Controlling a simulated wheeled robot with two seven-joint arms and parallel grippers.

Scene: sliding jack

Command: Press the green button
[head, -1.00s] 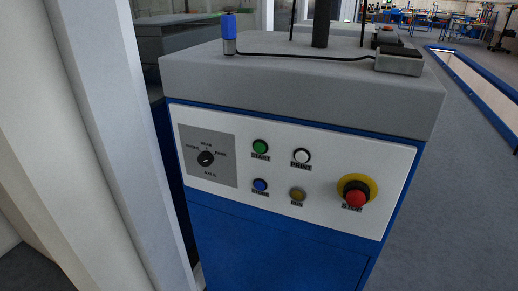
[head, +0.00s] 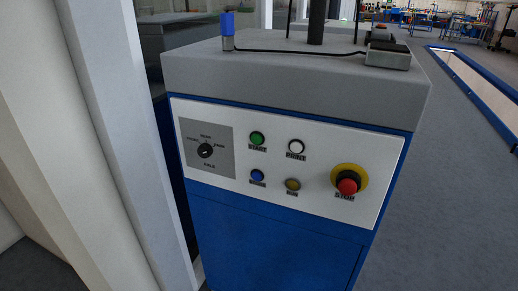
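The green button (head: 257,138) sits on the white front panel (head: 230,182) of a blue and grey machine, above a label that reads START. A white button (head: 296,147) is to its right, a blue button (head: 257,176) below it, and a yellow button (head: 292,185) below and to the right. A red stop button (head: 347,186) on a yellow ring is at the panel's right. A black rotary knob (head: 205,150) is on a grey plate at the left. Neither of my grippers is in the head view.
A pale wall or post (head: 130,150) stands close at the machine's left. The machine's grey top (head: 290,90) carries a blue-capped cylinder (head: 227,30), a cable and a small box (head: 388,56). Grey floor (head: 460,200) is open at the right.

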